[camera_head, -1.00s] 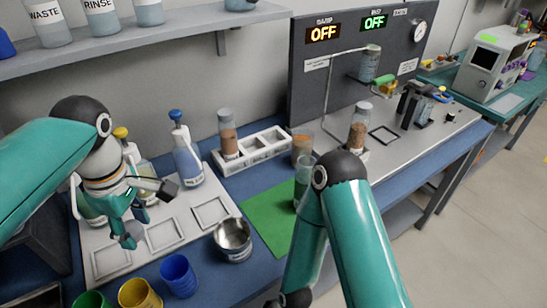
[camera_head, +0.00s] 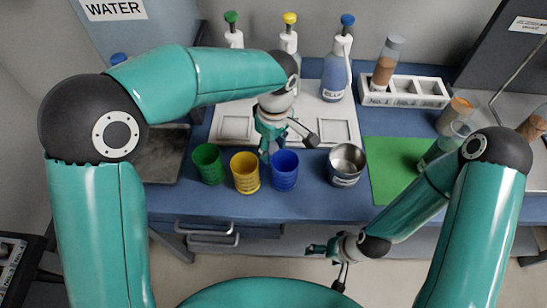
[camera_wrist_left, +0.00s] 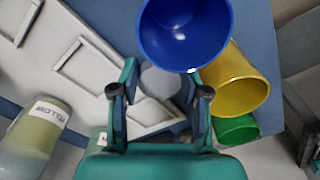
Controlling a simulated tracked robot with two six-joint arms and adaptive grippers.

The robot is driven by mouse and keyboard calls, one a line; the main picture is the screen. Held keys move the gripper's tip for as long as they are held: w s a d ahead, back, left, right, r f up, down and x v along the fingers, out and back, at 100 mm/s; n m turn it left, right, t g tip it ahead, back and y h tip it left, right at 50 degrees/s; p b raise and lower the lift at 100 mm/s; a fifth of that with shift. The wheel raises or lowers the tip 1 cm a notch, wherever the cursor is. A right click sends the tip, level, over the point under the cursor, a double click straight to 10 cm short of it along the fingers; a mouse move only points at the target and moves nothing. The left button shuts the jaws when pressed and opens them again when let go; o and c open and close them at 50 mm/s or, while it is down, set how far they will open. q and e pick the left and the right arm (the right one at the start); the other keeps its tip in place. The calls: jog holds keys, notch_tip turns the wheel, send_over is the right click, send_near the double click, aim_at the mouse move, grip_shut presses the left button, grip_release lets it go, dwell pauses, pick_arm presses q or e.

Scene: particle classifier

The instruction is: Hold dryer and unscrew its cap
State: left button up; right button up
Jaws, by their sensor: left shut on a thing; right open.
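No thing here is clearly marked as the dryer. A capped bottle with brown content (camera_head: 386,62) stands in the white rack. My left gripper (camera_head: 266,152) points down over the white tray, just behind the coloured cups. In the left wrist view its fingers (camera_wrist_left: 160,105) are around a small light-grey round thing (camera_wrist_left: 160,80); most of that thing is hidden, so I cannot tell what it is. My right gripper (camera_head: 318,249) is open and empty, low in front of the table's front edge and apart from everything.
Green (camera_head: 208,164), yellow (camera_head: 245,172) and blue (camera_head: 285,170) cups and a metal bowl (camera_head: 346,164) stand along the front. Pump bottles (camera_head: 337,75) stand behind the left gripper. A green mat (camera_head: 385,160) and beakers (camera_head: 440,150) are to the right.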

aim_at(275, 151)
pick_arm(q)
jog(key=shift+f, duration=2.75)
jog(key=shift+f, duration=0.1)
jog(key=o, duration=1)
jog(key=r, duration=1.1)
jog(key=shift+s+d+r, duration=0.1)
jog(key=shift+d+r, duration=0.1)
jog(key=shift+r, duration=0.4)
jog(key=shift+s, duration=0.1)
